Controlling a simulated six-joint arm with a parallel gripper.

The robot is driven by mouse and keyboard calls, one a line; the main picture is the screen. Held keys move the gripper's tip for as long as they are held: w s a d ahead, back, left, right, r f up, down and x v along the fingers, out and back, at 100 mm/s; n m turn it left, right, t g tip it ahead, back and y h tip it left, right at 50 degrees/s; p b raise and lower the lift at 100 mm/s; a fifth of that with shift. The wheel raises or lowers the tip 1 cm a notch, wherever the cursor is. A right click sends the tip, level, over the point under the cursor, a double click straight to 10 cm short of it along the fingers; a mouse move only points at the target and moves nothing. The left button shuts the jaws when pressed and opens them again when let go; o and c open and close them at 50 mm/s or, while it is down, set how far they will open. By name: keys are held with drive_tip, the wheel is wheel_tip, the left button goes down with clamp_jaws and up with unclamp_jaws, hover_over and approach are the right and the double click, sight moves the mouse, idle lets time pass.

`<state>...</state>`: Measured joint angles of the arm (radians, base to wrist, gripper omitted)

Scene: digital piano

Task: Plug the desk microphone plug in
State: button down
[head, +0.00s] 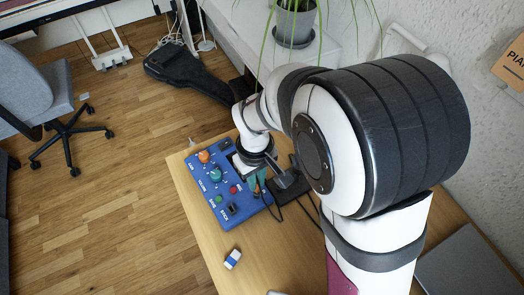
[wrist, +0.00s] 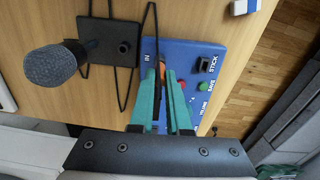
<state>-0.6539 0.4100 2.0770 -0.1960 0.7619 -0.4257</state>
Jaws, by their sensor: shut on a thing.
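A blue control box (head: 227,189) with coloured knobs and buttons lies on the wooden desk. In the wrist view the box (wrist: 195,50) shows an "IN" label near its left edge. The desk microphone has a grey mesh head (wrist: 50,66) and a dark base (wrist: 122,52), left of the box. My gripper (wrist: 160,72) has teal fingers and is shut over the box's edge near the "IN" label. A black cable runs to the fingertips. The plug is mostly hidden between them, so I cannot tell if it sits in a socket. My gripper (head: 261,184) is partly hidden in the head view.
A blue and white eraser (head: 232,259) lies on bare desk (head: 195,250) near the front edge. Black cables loop beside the microphone base. A potted plant (head: 294,25) stands on a white surface behind. An office chair (head: 60,110) stands on the floor at left.

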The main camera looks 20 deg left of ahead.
drive_tip(key=shift+f, duration=0.65)
drive_tip(key=c, duration=0.8)
unclamp_jaws()
drive_tip(key=shift+r, duration=2.5)
